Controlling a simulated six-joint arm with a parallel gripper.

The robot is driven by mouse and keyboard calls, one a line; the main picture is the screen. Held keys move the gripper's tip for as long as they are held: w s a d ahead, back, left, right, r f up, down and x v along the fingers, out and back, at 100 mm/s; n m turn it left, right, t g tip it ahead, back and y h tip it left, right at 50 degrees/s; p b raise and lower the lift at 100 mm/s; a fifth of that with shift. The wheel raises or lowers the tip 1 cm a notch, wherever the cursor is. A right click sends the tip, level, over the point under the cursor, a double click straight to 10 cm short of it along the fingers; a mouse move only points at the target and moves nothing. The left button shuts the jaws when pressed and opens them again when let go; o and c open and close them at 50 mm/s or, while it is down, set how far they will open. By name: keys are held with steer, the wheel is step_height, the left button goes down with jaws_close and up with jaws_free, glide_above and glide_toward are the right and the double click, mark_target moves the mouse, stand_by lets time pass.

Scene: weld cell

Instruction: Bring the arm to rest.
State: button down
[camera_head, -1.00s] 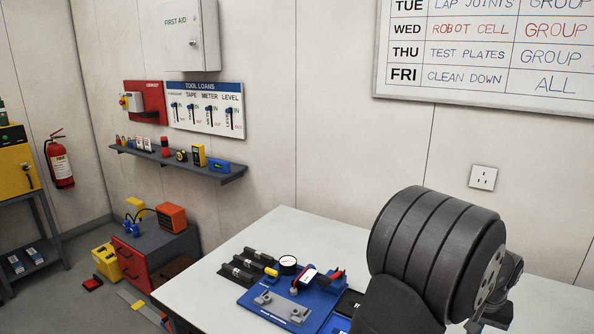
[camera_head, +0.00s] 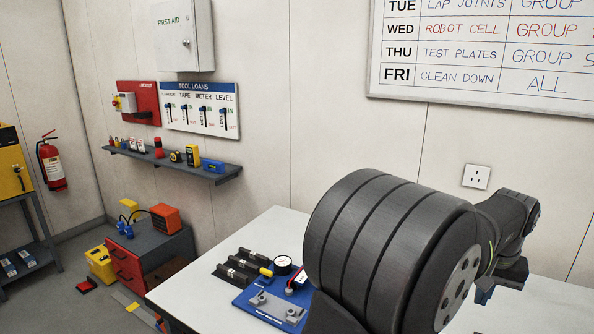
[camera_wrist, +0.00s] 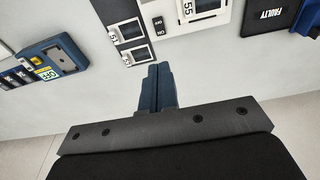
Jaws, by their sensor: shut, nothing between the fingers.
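My gripper (camera_wrist: 158,72) shows in the wrist view with its two dark blue fingers together and nothing between them. It points over a pale worktop and touches nothing that I can see. In the head view my arm's thick dark grey joint fills the lower middle, with a further link reaching to the right. The fingers are mostly hidden there. The white table (camera_head: 190,277) lies beneath the arm.
A blue fixture board (camera_head: 262,308) with a round gauge (camera_head: 283,265) stands left of my arm. The wrist view shows a blue device (camera_wrist: 52,58), numbered slots (camera_wrist: 127,30) and a black "FAULTY" tray (camera_wrist: 268,16). A wall shelf (camera_head: 175,163) holds small tools.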

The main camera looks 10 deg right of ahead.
step_height(320, 180, down, 4)
steer(key=shift+w+d+f, duration=0.1)
steer(key=shift+f, duration=0.05)
stand_by(0.3)
stand_by(2.3)
